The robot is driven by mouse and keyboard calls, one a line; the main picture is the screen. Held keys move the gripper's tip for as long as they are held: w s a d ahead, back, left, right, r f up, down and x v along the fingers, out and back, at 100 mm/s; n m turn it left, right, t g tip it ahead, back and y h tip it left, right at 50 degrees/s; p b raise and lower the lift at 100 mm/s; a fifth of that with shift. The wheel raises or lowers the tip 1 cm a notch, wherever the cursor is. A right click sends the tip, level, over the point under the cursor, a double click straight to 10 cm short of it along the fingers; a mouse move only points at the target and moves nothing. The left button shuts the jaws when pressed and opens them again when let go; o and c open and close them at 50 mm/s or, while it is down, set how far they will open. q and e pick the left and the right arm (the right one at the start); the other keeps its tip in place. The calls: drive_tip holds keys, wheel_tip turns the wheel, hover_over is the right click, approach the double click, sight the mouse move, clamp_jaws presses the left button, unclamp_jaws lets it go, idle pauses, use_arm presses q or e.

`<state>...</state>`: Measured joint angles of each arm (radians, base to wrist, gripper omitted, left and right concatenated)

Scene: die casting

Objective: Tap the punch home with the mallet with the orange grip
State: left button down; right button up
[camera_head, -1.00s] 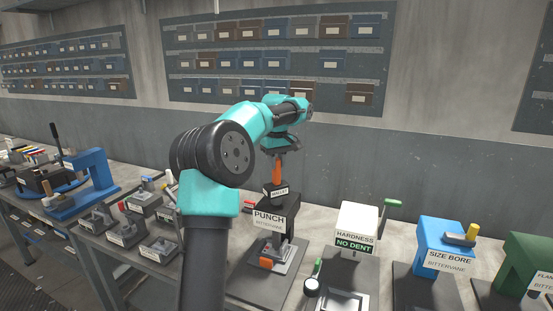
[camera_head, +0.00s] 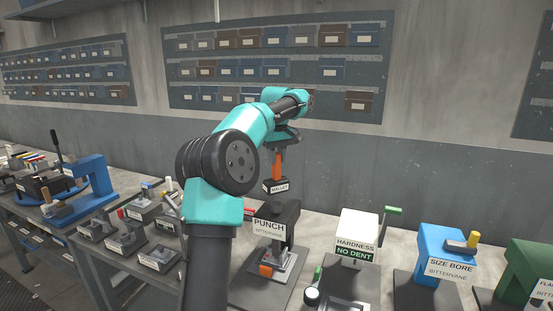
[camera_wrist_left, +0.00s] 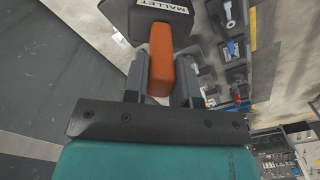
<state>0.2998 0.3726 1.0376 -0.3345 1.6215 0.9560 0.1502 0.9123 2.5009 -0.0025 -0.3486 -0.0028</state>
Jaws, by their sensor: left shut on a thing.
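The mallet has a dark block head (camera_head: 276,186) labelled MALLET and an orange grip (camera_head: 278,162). My left gripper (camera_head: 281,151) is shut on the orange grip, with the head hanging below. The left wrist view shows the grip (camera_wrist_left: 161,58) between both fingers and the head (camera_wrist_left: 160,14) beyond them. The mallet head is above the black punch station (camera_head: 277,211), labelled PUNCH BITTERVANE, and appears apart from it. A grey part with an orange piece (camera_head: 266,270) sits low in the station. The punch itself is not clearly distinguishable. My right gripper is not in view.
Right of the punch station stand the white hardness station (camera_head: 357,232), the blue size bore station (camera_head: 443,247) and a green station (camera_head: 527,262). Several small labelled fixtures (camera_head: 126,238) and a blue press (camera_head: 90,180) are at left. Wall racks of bins stand behind.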

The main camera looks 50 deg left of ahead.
sight(276, 170)
use_arm(q)
drive_tip(key=shift+f, duration=2.4)
drive_tip(key=shift+r, duration=2.25)
drive_tip(key=shift+f, duration=2.45)
drive_tip(key=shift+r, duration=2.3)
